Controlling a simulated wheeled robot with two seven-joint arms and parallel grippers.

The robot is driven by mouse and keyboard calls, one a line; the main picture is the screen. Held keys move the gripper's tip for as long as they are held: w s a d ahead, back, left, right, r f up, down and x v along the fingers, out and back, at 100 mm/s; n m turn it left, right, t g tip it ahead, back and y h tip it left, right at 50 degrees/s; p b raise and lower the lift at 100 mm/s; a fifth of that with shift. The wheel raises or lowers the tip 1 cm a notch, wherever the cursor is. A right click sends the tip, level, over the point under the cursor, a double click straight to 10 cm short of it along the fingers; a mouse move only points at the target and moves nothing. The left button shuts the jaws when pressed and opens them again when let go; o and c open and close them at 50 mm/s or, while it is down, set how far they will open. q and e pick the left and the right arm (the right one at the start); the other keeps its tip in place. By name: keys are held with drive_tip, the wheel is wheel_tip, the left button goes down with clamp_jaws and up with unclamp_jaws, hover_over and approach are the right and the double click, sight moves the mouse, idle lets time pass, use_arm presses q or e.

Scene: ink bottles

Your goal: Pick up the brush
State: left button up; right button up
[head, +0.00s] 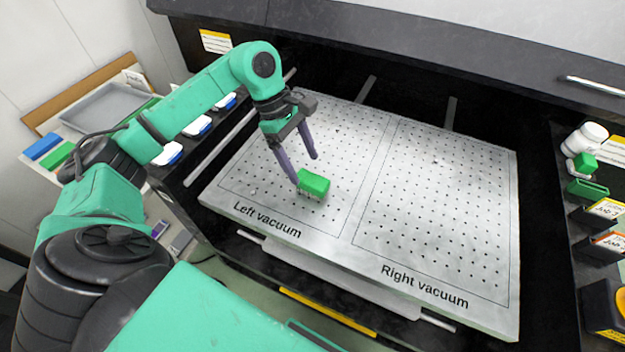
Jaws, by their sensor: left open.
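A small green brush (314,183) with pale bristles underneath sits on the left half of a perforated metal plate (345,235), the part marked "Left vacuum". My left gripper (304,169) is open, with its two dark fingers pointing down at the brush. One fingertip is at the brush's left end and the other is behind its top edge. I cannot tell whether either finger touches it. My right gripper is not in view.
The plate's right half, marked "Right vacuum", is clear. A white bottle (588,136) and several bins stand along the right edge. A grey tray (95,108) lies at the far left. A dark machine housing (400,45) overhangs the back.

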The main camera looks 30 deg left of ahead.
sight(310, 179)
use_arm(q)
drive_tip(key=p+x, duration=0.2)
drive_tip(key=x, duration=0.3)
drive_tip(key=shift+s+d+f, duration=0.1)
drive_tip(key=shift+s+d, duration=0.1)
drive_tip(key=shift+d, duration=0.05)
drive_tip(key=shift+d+f, duration=0.15)
drive_tip(key=shift+f, duration=0.3)
clamp_jaws()
drive_tip(key=shift+w, duration=0.1)
